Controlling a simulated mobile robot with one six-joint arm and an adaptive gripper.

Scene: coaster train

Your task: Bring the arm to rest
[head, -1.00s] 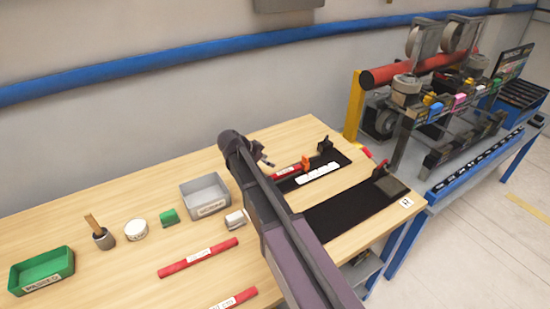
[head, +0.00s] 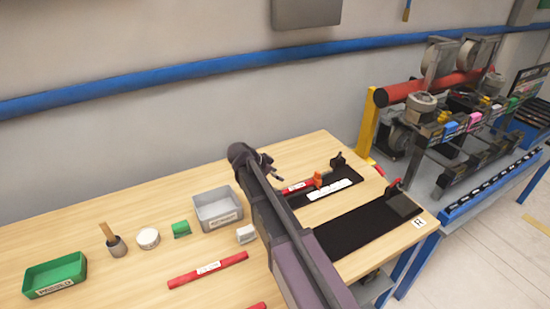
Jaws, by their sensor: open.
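My gripper (head: 268,166) is in the head view, at the far end of my arm, which reaches up across the wooden table (head: 120,232). Its fingers are spread and hold nothing that I can see. It is above the table, beside the near end of a black tray that holds a red bar (head: 297,187), an orange piece (head: 318,179) and a row of white pieces (head: 329,189). My arm hides part of the table and part of the black mat (head: 355,229).
A red bar (head: 208,269) lies in front. A machine bench (head: 490,180) stands right.

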